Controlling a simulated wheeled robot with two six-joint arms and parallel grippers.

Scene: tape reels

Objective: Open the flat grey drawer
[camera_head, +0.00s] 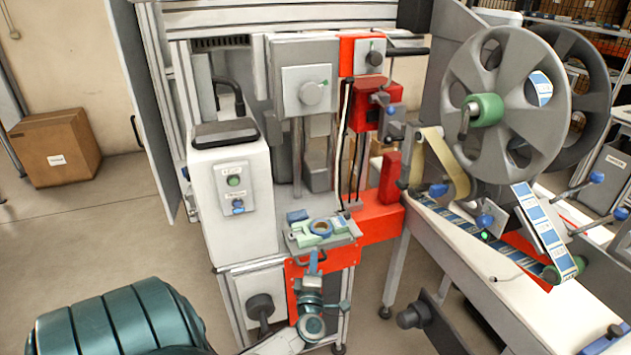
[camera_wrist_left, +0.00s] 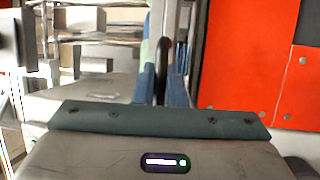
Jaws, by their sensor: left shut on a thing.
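The flat grey drawer (camera_head: 343,239) is on the white machine, above a red front panel. In the left wrist view the blue fingers (camera_wrist_left: 163,80) are closed on the upright dark handle (camera_wrist_left: 163,62). My right gripper is not in view.
A white control column (camera_head: 235,215) stands left of the drawer. A red block (camera_head: 378,222) is close on its right. Large grey reels (camera_head: 507,97) and a white bench (camera_head: 500,275) are farther right. The floor (camera_head: 110,235) at the left is mostly clear.

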